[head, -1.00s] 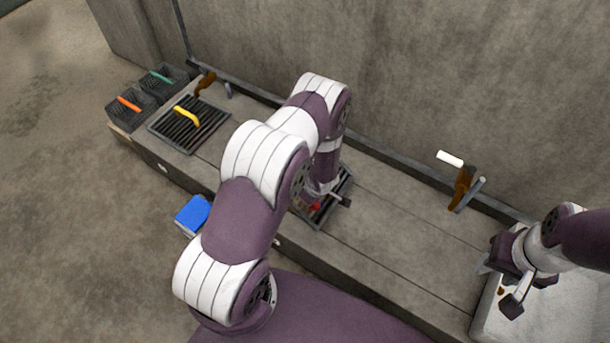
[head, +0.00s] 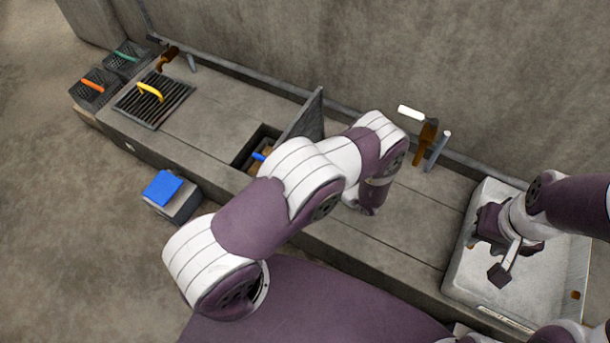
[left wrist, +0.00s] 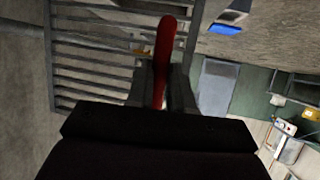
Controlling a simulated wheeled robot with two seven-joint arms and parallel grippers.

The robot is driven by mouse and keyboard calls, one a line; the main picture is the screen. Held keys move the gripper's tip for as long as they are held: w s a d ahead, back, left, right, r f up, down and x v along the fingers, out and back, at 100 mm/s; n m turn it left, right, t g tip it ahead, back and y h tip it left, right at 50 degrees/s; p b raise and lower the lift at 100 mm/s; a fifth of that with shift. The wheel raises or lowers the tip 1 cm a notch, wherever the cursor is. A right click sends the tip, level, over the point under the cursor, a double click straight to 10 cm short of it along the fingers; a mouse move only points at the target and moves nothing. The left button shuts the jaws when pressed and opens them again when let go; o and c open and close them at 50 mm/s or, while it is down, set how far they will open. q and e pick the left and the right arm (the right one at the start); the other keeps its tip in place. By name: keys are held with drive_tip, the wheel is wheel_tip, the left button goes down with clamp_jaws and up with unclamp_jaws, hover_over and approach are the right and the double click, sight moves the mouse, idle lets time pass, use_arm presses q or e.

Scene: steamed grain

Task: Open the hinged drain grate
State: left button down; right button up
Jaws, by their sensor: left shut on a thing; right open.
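The hinged drain grate (head: 306,120) is raised and stands steeply tilted above a square opening (head: 252,150) in the counter. In the left wrist view its dark bars (left wrist: 95,65) show beside a red handle (left wrist: 164,55). My left gripper (left wrist: 162,88) is shut on this red handle. In the head view my left arm hides that gripper and part of the grate. A blue thing (head: 258,156) shows inside the opening. My right gripper (head: 507,258) is open and empty over the white basin at the right.
Another grate with a yellow handle (head: 150,92) lies flat at the left. Dark baskets with orange (head: 92,86) and green (head: 127,56) handles stand beyond it. A blue-topped box (head: 165,187) is on the floor. Brown-handled tools (head: 425,140) stand by the wall. The white basin (head: 463,270) is at the right.

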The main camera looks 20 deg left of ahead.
use_arm(q)
drive_tip(key=shift+d+f+y+b, duration=0.3)
drive_tip(key=shift+d+f+b, duration=0.05)
drive_tip(key=shift+d+b, duration=0.1)
drive_tip(key=c, duration=1)
unclamp_jaws()
drive_tip(key=p+v, duration=0.3)
drive_tip(key=v, duration=0.9)
drive_tip(key=shift+s+d+r, duration=0.1)
drive_tip(key=shift+s+d, duration=0.1)
drive_tip(key=shift+d, duration=0.1)
